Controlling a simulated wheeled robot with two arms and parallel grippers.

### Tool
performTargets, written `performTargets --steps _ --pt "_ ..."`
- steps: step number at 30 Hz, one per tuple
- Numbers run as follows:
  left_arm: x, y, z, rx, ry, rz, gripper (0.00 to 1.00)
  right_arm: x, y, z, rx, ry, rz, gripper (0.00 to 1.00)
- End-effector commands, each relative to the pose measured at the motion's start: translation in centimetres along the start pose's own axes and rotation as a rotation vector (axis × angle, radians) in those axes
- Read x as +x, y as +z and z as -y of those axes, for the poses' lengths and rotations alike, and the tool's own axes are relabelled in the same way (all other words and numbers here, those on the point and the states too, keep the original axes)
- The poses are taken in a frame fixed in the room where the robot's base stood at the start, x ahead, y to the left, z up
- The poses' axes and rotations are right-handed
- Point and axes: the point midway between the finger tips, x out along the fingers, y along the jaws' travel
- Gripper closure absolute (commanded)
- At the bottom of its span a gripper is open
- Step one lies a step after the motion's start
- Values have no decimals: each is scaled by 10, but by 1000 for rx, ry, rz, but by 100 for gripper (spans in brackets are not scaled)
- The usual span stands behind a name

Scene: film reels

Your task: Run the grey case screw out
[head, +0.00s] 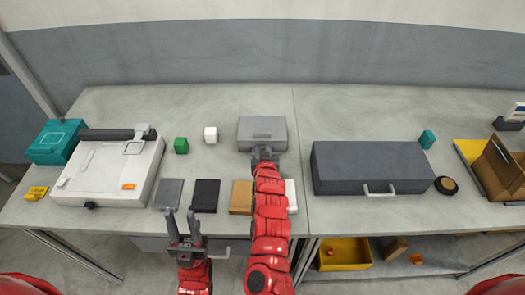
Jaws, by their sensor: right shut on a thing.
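Flat grey, black, tan and white pieces lie in front of the case. A white machine (110,170) stands left. A large dark case (370,165) stands right. A yellow bin (345,254) sits below.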

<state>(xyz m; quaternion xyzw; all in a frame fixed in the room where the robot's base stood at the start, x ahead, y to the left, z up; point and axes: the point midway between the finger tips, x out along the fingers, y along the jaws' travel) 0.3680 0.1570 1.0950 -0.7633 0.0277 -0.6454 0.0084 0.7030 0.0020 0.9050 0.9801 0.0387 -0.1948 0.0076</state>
Motion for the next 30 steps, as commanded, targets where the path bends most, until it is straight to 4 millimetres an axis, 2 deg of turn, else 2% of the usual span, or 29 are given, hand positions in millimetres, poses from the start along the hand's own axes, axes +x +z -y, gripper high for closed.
performTargets --steps 5,13,19,30 --pt "2 0 0 0 0 0 62 0 0 0 -2 -2 1 100" --pt "18 -3 1 0 0 0 62 0 0 -4 -34 -76 5 100" --pt "-3 1 0 0 0 0 62 3 6 -8 -67 -149 2 100" --pt "-5 1 0 0 0 0 62 0 1 -5 -78 -182 2 100"
